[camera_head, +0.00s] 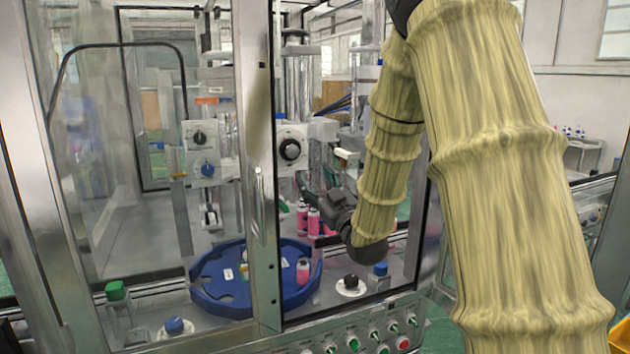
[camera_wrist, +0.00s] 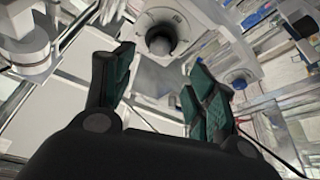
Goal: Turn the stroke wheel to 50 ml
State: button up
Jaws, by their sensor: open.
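A white unit with a round dial and black knob (camera_head: 290,149) is mounted on the machine column, seen through the open front. It looks like the stroke wheel, but its scale is too small to read. My gripper (camera_head: 317,190) is inside the machine, below and slightly right of this knob, and apart from it. In the wrist view my gripper (camera_wrist: 163,70) has its two green-padded fingers spread, with nothing between them.
A blue round tray (camera_head: 215,298) carries bottles below. Pink bottles (camera_head: 313,222) stand close under my gripper. Another panel with a black knob (camera_head: 199,138) and a blue knob (camera_head: 207,170) is behind the left glass. The metal door post (camera_head: 262,170) stands left of my gripper.

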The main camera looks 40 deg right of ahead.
aim_at(294, 152)
jog(key=shift+w+a+r+m+g+h+p, duration=0.15)
jog(key=shift+w+a+m+h+p, duration=0.2)
jog(key=shift+m+h+p, duration=0.65)
jog(key=shift+w+a+f+m+g+h+p, duration=0.1)
jog(key=shift+w+a+m+h+p, duration=0.3)
jog(key=shift+m+p, duration=1.1)
jog(key=shift+w+a+r+m+g+h+p, duration=0.15)
jog(key=shift+a+m+h+p, duration=0.45)
jog(key=shift+m, duration=1.2)
jog(key=shift+h, duration=0.3)
jog(key=p+x, duration=0.4)
jog(key=x, duration=0.5)
jog(key=shift+d, duration=0.15)
jog(key=shift+x, duration=0.85)
jog(key=shift+f, duration=0.15)
jog(key=shift+c, duration=0.2)
jog(key=c, duration=0.7)
jog(key=shift+r, duration=0.25)
jog(key=c, duration=0.3)
